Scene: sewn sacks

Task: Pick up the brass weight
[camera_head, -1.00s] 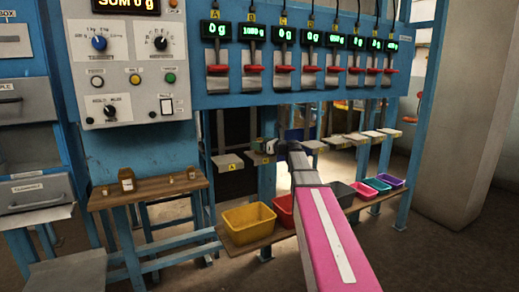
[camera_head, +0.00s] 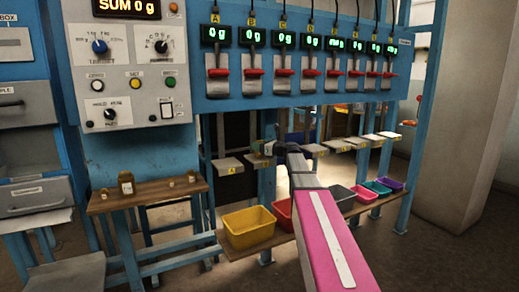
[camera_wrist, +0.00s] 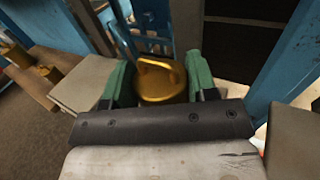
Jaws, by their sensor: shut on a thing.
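The brass weight (camera_wrist: 160,88) is a golden cylinder with a loop handle on top. In the wrist view it sits between the green fingers of my gripper (camera_wrist: 158,64), which are shut on it from both sides. In the head view my gripper (camera_head: 266,149) is small and far off, near the row of pans by label B. The weight cannot be made out clearly there. The readout over B (camera_head: 253,36) shows 0 g.
Pan A (camera_head: 228,166) is bare, left of my gripper, with more pans to the right. A wooden shelf (camera_head: 152,192) at left holds several brown weights. A yellow bin (camera_head: 249,228) and other coloured bins stand below. Blue posts frame the rack.

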